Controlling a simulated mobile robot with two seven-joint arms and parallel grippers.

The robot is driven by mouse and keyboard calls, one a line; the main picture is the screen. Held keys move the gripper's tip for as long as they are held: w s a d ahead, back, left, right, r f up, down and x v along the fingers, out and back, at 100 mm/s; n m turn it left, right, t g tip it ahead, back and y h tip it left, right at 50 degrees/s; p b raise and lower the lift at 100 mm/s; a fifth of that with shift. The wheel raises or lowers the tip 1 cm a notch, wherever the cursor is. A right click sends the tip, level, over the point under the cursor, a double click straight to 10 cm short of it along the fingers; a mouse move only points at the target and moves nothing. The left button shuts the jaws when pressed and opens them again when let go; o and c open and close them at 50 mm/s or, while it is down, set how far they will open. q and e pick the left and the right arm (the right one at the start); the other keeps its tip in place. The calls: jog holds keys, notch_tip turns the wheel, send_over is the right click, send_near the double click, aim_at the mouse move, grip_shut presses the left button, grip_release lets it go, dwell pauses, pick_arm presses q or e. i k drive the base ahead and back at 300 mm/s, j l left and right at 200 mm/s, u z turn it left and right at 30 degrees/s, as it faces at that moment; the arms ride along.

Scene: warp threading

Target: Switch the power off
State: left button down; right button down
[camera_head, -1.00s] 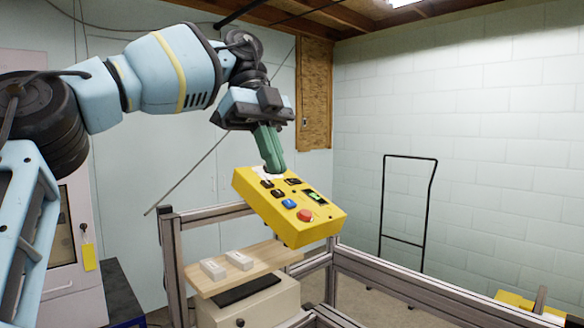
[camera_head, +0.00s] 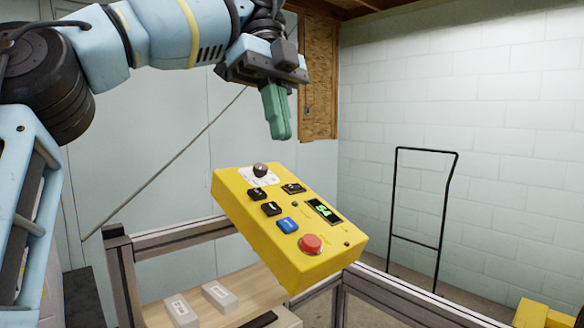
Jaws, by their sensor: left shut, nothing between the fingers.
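A yellow control box (camera_head: 250,228) with a tilted face is in the middle of the head view, by the metal frame. At its upper left is a dark round knob (camera_head: 260,170) on a white plate. Its face also has dark buttons (camera_head: 271,209), a blue button (camera_head: 287,225), a red round button (camera_head: 311,243) and a lit green display (camera_head: 323,210) that seems to read 54. My left gripper (camera_head: 281,136) is shut and empty, with green fingers pointing down, above the knob and apart from it. My right gripper is not in view.
Metal frame rails (camera_head: 410,302) run below and beside the box. A wooden shelf (camera_head: 236,306) with two small white blocks (camera_head: 220,296) is below it on the left. A black hand-cart frame (camera_head: 440,225) stands by the right wall. Another yellow object (camera_head: 540,314) is at the lower right.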

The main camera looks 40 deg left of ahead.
aim_at(291, 187)
jog(key=i+j, duration=0.75)
jog(key=j, duration=0.3)
